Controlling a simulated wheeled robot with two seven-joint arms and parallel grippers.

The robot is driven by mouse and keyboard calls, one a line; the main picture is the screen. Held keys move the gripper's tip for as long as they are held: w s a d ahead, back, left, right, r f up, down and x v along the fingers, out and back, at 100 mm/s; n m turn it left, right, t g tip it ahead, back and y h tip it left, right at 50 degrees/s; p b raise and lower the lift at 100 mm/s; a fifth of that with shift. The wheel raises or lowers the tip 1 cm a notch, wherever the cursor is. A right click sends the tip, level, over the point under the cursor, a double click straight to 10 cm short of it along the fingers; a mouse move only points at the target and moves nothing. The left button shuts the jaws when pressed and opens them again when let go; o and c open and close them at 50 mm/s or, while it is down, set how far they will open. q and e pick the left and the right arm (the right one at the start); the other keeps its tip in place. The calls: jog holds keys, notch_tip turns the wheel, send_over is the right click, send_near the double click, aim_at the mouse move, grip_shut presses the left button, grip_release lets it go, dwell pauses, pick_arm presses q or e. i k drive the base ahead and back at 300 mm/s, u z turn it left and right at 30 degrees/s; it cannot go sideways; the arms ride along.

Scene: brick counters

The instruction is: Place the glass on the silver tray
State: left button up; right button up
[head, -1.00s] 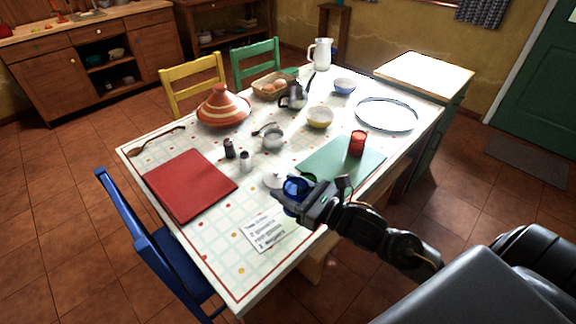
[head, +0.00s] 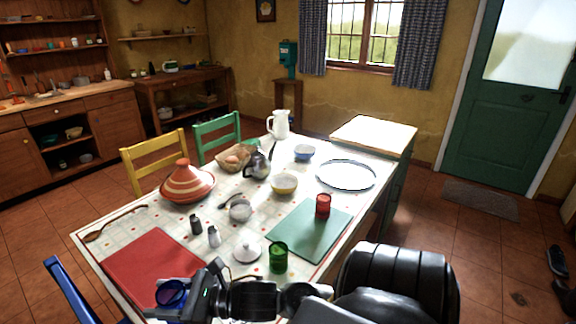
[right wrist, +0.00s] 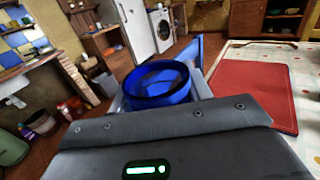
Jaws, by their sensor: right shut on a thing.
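My right gripper (head: 188,296) is shut on a blue glass (head: 171,293), over the front of the table beside the red placemat. The blue glass also shows in the right wrist view (right wrist: 158,86), its open rim visible past the gripper body. The silver tray (head: 346,175), round and shiny, lies empty at the far right of the table, well away from the gripper. A red glass (head: 323,206) stands on the green placemat (head: 308,229). A green glass (head: 278,257) stands near that mat's front corner. My left gripper is not in view.
A white lidded dish (head: 246,252), salt and pepper shakers (head: 196,225), a yellow bowl (head: 284,184), a metal teapot (head: 257,166) and a striped tagine (head: 187,184) stand on the table. The red placemat (head: 150,265) is clear on top.

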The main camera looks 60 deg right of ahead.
aim_at(336, 172)
jog(key=u, duration=1.85)
jog(key=k, duration=2.55)
jog(key=z, duration=2.05)
jog(key=i, duration=1)
